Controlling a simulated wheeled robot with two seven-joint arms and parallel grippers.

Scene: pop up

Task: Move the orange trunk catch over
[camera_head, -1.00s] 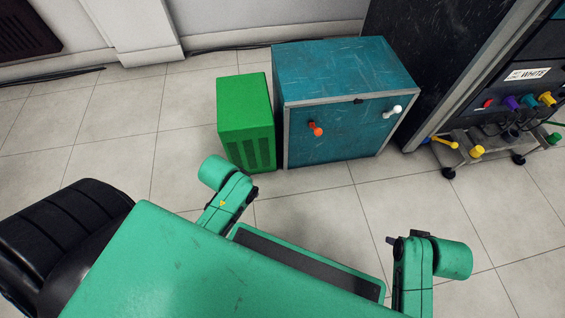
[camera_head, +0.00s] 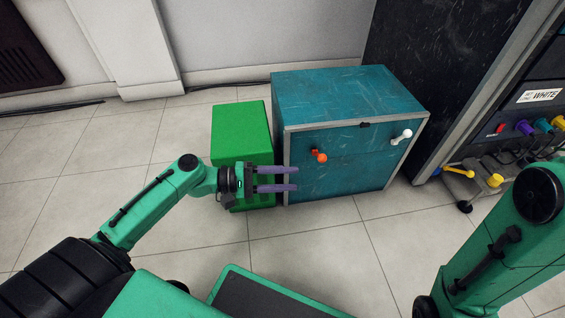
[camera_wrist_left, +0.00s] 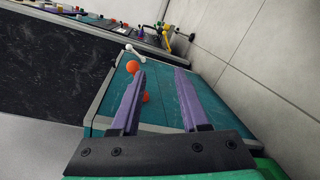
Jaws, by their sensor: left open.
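The teal trunk (camera_head: 345,100) stands on the floor with a grey metal edge. On its front are an orange catch (camera_head: 319,156) at the left and a white catch (camera_head: 401,137) at the right. My left gripper (camera_head: 297,178) is open and empty, its purple fingers pointing right in front of the trunk, below and left of the orange catch. In the left wrist view, the orange catch (camera_wrist_left: 133,67) shows beyond the fingers, partly hidden by the left finger, with the white catch (camera_wrist_left: 134,51) behind it. My right arm shows at the right, but its gripper is out of view.
A green box (camera_head: 240,133) stands against the trunk's left side, behind my left wrist. A dark rack (camera_head: 440,70) with coloured knobs and a low cart with yellow parts (camera_head: 460,171) stand at the right.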

